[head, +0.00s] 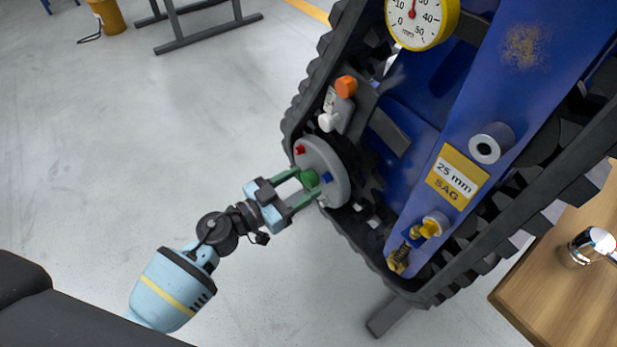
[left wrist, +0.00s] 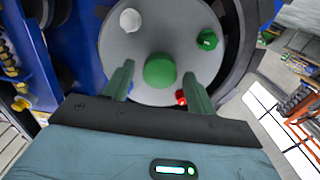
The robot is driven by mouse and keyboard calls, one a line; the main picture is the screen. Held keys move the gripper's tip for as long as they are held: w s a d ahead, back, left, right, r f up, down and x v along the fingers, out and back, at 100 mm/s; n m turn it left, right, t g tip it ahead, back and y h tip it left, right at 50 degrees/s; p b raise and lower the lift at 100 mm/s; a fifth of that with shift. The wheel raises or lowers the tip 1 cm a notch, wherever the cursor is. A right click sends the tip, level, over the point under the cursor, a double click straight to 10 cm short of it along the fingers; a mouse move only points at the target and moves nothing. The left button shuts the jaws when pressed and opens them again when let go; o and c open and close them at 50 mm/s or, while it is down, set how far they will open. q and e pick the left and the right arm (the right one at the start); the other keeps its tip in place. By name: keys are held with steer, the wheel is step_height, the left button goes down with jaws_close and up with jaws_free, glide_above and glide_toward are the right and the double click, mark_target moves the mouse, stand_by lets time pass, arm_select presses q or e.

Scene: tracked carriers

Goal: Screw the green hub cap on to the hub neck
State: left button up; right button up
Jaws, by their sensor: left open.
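The round green hub cap (head: 309,178) sits at the middle of the grey hub disc (head: 340,176). In the left wrist view the cap (left wrist: 160,71) is face-on at the disc's centre. The hub neck is hidden behind it, so I cannot tell how far the cap is seated. My left gripper (head: 309,184) is open, its green fingers pointing at the disc, one on either side of the cap. In the left wrist view the fingers (left wrist: 156,70) stand apart with a gap to the cap on both sides. My right gripper is not in view.
The disc carries a red plug (head: 300,149), a blue plug (head: 327,178), a white plug (left wrist: 130,20) and a smaller green plug (left wrist: 207,39). Black track (head: 330,50) surrounds the blue frame. A wooden table (head: 560,270) stands lower right.

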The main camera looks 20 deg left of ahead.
arm_select(q)
steer(key=c, duration=0.7)
steer(key=shift+c, duration=0.2)
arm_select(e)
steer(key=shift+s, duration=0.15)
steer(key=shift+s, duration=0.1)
arm_select(q)
steer(key=m, duration=0.6)
steer(key=shift+m, duration=0.4)
steer(key=shift+m+b, duration=0.35)
steer(key=shift+m, duration=0.65)
steer(key=shift+r+m, duration=0.1)
steer(key=shift+m, duration=0.4)
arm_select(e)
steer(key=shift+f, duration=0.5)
